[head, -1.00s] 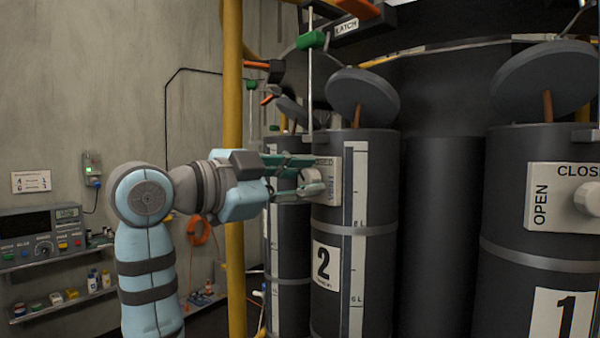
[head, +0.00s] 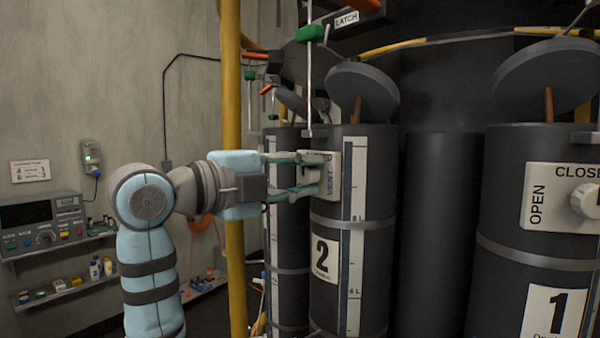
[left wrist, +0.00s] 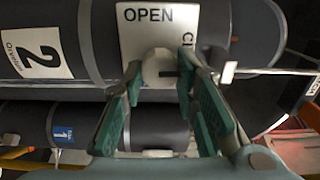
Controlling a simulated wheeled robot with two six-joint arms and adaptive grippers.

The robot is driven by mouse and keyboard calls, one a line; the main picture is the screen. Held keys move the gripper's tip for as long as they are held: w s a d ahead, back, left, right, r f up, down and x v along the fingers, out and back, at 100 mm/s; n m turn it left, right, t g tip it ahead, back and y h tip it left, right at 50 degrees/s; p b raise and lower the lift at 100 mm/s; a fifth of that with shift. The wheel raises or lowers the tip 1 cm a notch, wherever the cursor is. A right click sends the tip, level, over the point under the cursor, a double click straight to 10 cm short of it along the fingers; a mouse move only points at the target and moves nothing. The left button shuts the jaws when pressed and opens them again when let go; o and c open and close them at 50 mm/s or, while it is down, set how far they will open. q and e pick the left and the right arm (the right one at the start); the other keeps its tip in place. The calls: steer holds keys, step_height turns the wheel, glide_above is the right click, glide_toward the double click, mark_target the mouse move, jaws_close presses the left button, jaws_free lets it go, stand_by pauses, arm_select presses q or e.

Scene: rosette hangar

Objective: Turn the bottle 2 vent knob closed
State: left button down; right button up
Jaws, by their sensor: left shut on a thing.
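Bottle 2 (head: 378,220) is a dark cylinder with a white number label, standing in the middle of the head view. Its pale vent plate (head: 333,165) faces my left gripper (head: 318,176). In the left wrist view the plate (left wrist: 185,18) shows OPEN along the top and part of CLOSED down the right side. The round pale vent knob (left wrist: 157,64) sits between the fingers of my left gripper (left wrist: 166,82), which is shut on it. A dark mark on the knob points right, toward the CLOSED side. My right gripper is not in view.
Bottle 1 (head: 500,265) stands at the right, with its own plate and knob (head: 586,200). A yellow pole (head: 233,270) rises just behind my left arm. Another dark bottle (head: 287,240) is behind bottle 2. A shelf with an instrument box (head: 42,225) is at the far left.

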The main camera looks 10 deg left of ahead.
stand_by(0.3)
arm_select(q)
steer(key=c, duration=1.7)
jaws_free()
steer(key=o, duration=0.3)
steer(key=shift+o, duration=0.8)
steer(key=shift+w+d, duration=0.1)
steer(key=shift+w, duration=0.1)
steer(key=shift+s, duration=0.1)
steer(key=v, duration=1.1)
steer(key=shift+s, duration=0.25)
